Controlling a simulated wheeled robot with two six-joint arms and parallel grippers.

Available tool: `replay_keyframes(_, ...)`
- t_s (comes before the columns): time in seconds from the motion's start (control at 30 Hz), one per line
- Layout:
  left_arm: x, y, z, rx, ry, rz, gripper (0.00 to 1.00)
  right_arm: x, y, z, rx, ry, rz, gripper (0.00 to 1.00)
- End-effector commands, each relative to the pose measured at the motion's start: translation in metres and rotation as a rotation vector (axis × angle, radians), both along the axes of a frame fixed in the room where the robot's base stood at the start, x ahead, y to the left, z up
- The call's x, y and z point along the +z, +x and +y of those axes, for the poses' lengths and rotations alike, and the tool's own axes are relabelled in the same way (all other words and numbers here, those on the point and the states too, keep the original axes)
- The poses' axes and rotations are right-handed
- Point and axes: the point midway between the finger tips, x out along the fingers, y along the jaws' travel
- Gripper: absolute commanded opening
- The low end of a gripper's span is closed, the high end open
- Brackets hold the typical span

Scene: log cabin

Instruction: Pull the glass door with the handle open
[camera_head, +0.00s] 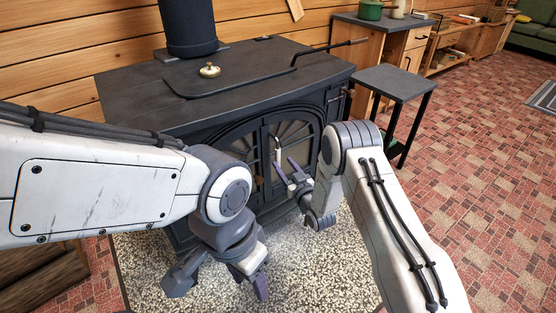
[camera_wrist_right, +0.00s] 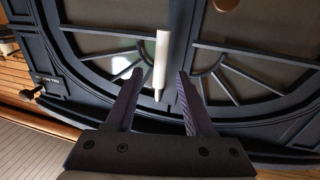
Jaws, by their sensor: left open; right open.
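The black stove (camera_head: 330,78) has an arched front with glass panes and dark fan-shaped bars. A pale upright handle (camera_head: 278,150) stands near the middle of the front; it also shows in the right wrist view (camera_wrist_right: 161,58). One glass pane (camera_wrist_right: 110,45) lies left of the handle there, another (camera_wrist_right: 245,85) right of it. My right gripper (camera_head: 283,166) is open at the stove front, just below the handle in the head view. In the right wrist view the handle's lower end appears between its spread fingers, with no visible contact. My left gripper (camera_head: 250,282) is open and empty, low before the stove.
A small dark-topped side table (camera_head: 395,82) stands right of the stove. A wooden cabinet (camera_head: 400,45) with a green pot (camera_head: 371,10) is behind it. A speckled hearth pad (camera_head: 325,275) lies under the stove front. The red patterned floor at right is open.

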Motion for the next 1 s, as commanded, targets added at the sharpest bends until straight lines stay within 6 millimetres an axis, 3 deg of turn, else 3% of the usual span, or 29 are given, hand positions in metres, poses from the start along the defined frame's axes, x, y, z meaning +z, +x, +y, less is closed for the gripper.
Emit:
replay_keyframes(0.1,-0.008,0.0,0.0,0.0,0.0,0.0,0.5,-0.002,0.021,0.01,0.001,0.001,-0.003,0.53)
replay_keyframes(0.3,-0.014,0.0,0.0,0.0,0.0,0.0,0.5,-0.001,0.042,0.02,0.0,0.0,-0.001,0.53)
replay_keyframes(0.67,-0.014,0.0,0.0,0.0,0.0,0.0,0.5,0.0,0.048,0.022,0.0,0.0,0.002,0.53)
replay_keyframes(0.7,-0.014,0.0,0.0,0.0,0.0,0.0,0.5,0.0,0.048,0.022,0.0,0.0,0.002,0.46)
replay_keyframes(0.8,-0.015,0.0,0.0,0.0,0.0,0.0,0.5,0.0,0.048,0.022,0.0,0.0,0.002,0.07)
replay_keyframes(0.83,-0.015,0.0,0.0,0.0,0.0,0.0,0.5,0.0,0.048,0.022,0.0,0.0,0.002,0.0)
replay_keyframes(1.0,-0.015,0.0,0.0,0.0,0.0,0.0,0.5,0.0,0.048,0.022,-0.001,0.0,0.002,0.0)
